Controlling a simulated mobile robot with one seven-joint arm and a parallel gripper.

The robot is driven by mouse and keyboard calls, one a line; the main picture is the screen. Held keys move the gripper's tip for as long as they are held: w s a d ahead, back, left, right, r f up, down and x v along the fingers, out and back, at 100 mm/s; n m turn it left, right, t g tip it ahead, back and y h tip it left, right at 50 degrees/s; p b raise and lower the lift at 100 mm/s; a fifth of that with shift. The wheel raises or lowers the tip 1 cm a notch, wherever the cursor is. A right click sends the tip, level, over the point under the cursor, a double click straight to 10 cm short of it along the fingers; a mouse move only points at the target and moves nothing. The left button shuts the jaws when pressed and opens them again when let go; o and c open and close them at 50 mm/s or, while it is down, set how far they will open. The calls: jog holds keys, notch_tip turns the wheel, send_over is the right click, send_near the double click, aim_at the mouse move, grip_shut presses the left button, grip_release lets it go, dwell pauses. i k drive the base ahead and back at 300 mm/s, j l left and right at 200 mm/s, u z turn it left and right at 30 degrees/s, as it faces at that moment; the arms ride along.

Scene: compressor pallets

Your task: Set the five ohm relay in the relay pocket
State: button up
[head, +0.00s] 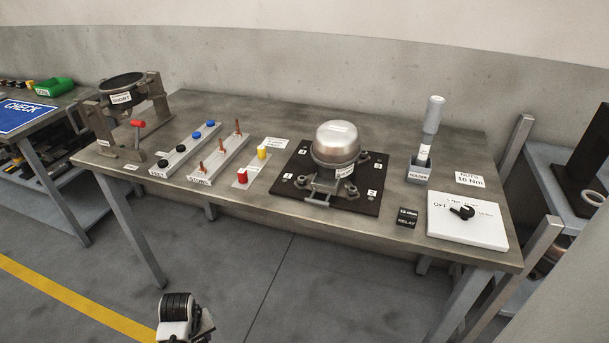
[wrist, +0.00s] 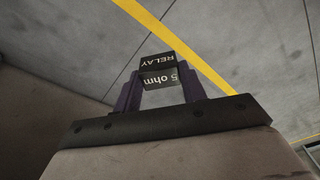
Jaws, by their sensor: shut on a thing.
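In the wrist view my gripper (wrist: 160,78) is shut on a small dark block, the five ohm relay (wrist: 158,62). Its faces read "RELAY" and "5 ohm", upside down in this view. It is held above the bare grey floor, away from the table. In the head view a silver domed compressor (head: 337,146) stands on a black plate (head: 285,189) on the table. A small label on its side is too small to read. I cannot make out the relay pocket. Another black block marked "RELAY" (head: 407,217) sits near the table's front edge; its ohm label is hard to read.
A white panel with a black knob (head: 461,212) is at the table's right. A grey tool stands in a holder (head: 418,174). Trays of caps and copper pieces (head: 219,161) and a fixture (head: 130,105) are left. Open floor lies in front.

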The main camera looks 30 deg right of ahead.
aim_at(325, 184)
jog(key=j+z, duration=0.15)
jog(key=z, duration=0.2)
jog(key=j+z, duration=0.15)
jog(key=z, duration=0.2)
jog(key=k+j+z, duration=0.1)
jog(key=z, duration=0.25)
